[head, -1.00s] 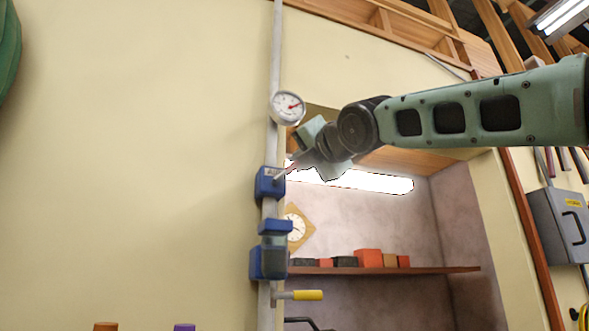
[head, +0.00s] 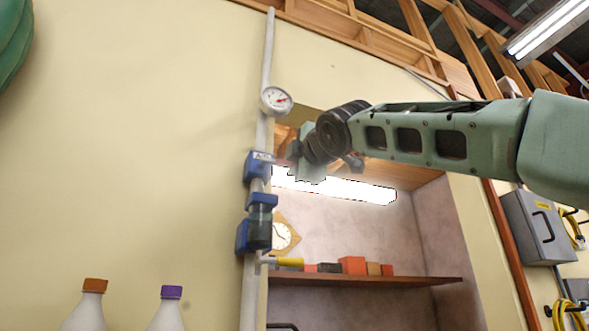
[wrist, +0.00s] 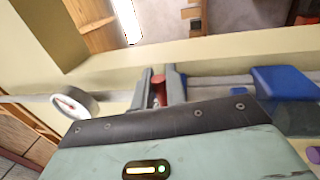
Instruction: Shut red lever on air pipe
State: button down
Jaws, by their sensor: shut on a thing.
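The pale air pipe (head: 266,60) runs up the wall with a blue valve block (head: 256,168) labelled AIR. The red lever (wrist: 159,92) shows between my fingers in the wrist view; in the head view my gripper mostly hides it. My gripper (head: 286,158) is just right of the block, shut on the lever. In the wrist view, my gripper (wrist: 160,88) has a finger on each side of the red part, with the pipe crossing sideways behind. The lever's exact angle to the pipe is hard to tell.
A round gauge (head: 275,101) sits on the pipe above the block. Below are a blue-capped dark filter unit (head: 259,226) and a yellow-handled lever (head: 289,262). A shelf (head: 350,281) with blocks and a clock (head: 284,236) lie behind. White bottles (head: 87,312) stand bottom left.

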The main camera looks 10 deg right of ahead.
jog(key=shift+f, duration=0.2)
dwell(0.4)
jog(key=c, duration=1.5)
grip_release()
jog(key=b+v, duration=0.6)
jog(key=v, duration=1.1)
jog(key=shift+s, duration=0.2)
jog(key=shift+f, duration=0.15)
